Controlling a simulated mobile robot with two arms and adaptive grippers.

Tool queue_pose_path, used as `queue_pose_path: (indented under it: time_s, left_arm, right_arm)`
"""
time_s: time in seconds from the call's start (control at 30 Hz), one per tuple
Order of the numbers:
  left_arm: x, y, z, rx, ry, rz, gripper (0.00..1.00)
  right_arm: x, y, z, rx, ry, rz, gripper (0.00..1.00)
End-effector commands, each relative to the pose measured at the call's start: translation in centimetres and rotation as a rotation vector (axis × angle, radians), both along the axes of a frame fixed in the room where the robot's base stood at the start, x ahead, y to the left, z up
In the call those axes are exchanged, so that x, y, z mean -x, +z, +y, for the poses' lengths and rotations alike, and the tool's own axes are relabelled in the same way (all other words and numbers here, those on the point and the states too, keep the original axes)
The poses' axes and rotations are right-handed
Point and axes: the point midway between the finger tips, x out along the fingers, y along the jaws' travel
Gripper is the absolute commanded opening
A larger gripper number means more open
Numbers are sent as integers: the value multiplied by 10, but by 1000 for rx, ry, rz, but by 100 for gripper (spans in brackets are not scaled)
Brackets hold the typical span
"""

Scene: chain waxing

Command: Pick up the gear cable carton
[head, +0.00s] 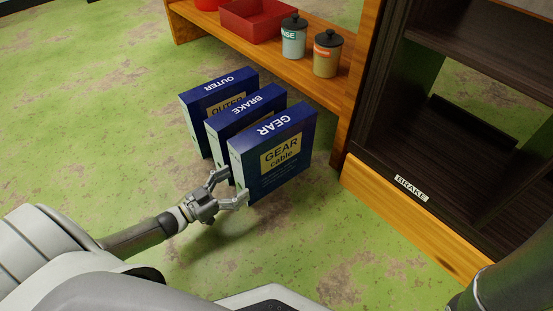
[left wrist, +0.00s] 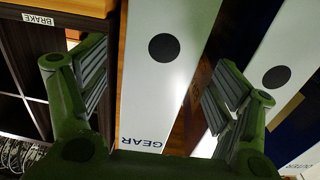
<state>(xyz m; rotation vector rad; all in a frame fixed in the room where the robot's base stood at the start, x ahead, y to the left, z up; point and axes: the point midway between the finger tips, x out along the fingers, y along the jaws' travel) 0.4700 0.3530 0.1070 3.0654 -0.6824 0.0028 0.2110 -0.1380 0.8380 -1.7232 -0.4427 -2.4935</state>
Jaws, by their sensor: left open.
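The gear cable carton (head: 275,150) stands upright on the floor, dark blue with a yellow label, nearest of three cartons in a row. My left gripper (head: 232,187) is open at the carton's near left end. In the left wrist view, the carton's white narrow side (left wrist: 158,85), with a black dot and the word GEAR, lies between the two open fingers (left wrist: 152,90). Gaps show on both sides, and the fingers are not closed on it. My right gripper is not in view.
The brake carton (head: 243,118) stands close behind the gear carton, and the outer carton (head: 213,95) behind that. A wooden shelf (head: 290,70) with a red bin and two jars stands at the back. A dark cabinet (head: 440,130) with a BRAKE label is at right. Green floor is clear in front.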

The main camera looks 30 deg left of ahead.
Motion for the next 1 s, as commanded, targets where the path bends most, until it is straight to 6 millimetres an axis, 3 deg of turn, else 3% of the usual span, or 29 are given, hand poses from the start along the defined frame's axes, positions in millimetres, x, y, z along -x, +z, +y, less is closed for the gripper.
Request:
queue_pose_path:
  time_s: [0.03, 0.27, 0.63, 1.0]
  left_arm:
    - [-8, -3, -4, 0, -1, -2, 84]
    - [-23, -1, -11, -1, 0, 0, 84]
    - [-57, 1, -28, 0, 0, -1, 84]
    - [-67, 4, -32, -1, 1, 3, 84]
  right_arm:
    - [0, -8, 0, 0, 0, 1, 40]
    - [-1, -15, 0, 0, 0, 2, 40]
    - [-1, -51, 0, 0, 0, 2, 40]
    - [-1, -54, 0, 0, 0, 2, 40]
